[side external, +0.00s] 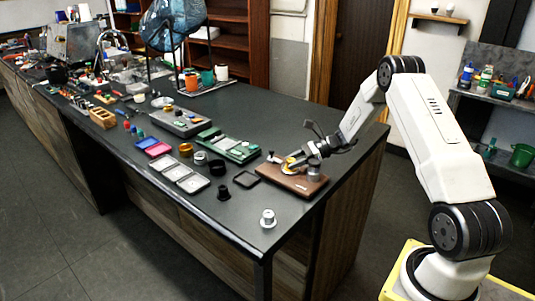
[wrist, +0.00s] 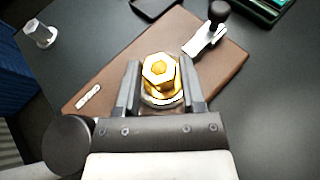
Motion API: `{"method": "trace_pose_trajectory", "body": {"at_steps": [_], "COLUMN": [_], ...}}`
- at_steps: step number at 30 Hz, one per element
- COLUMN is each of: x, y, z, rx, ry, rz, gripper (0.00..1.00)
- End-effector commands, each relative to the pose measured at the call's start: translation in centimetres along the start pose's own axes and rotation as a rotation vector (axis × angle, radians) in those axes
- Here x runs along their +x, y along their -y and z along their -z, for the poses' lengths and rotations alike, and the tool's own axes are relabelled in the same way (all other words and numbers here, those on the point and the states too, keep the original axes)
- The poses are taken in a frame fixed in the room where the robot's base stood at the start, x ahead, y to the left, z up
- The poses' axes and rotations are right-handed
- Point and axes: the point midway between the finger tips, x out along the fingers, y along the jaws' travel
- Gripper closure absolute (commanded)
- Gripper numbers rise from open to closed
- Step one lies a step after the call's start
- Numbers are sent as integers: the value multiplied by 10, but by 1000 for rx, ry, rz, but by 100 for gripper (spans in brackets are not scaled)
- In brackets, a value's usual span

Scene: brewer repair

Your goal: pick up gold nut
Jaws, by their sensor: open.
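The gold nut (wrist: 160,72) is a shiny hexagonal piece. In the wrist view it sits upright between the two fingers of my gripper (wrist: 164,88), with a finger on its left and one on its right. My gripper is open around it, and a small gap shows beside the nut. A pale round base shows under the nut. In the side view the gold nut (side external: 290,162) is a small yellow spot on the brown wooden board (side external: 307,184), with my gripper (side external: 295,163) at it.
A black-knobbed metal lever (wrist: 204,38) stands on the board behind and right of the nut. A small metal cylinder (side external: 268,217) stands on the dark bench near its front corner. Trays, a green circuit board (side external: 230,147) and black cups lie left of the board.

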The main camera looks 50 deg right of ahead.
Motion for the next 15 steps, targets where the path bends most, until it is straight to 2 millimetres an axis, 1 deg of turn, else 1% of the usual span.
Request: {"method": "trace_pose_trajectory", "body": {"at_steps": [1,4,15], "x": [5,10,11], "y": [0,0,0], "z": [0,0,0], "rx": [-1,-1,-1], "ry": [0,-1,-1], "rz": [-2,-1,0], "gripper": [49,49,49]}}
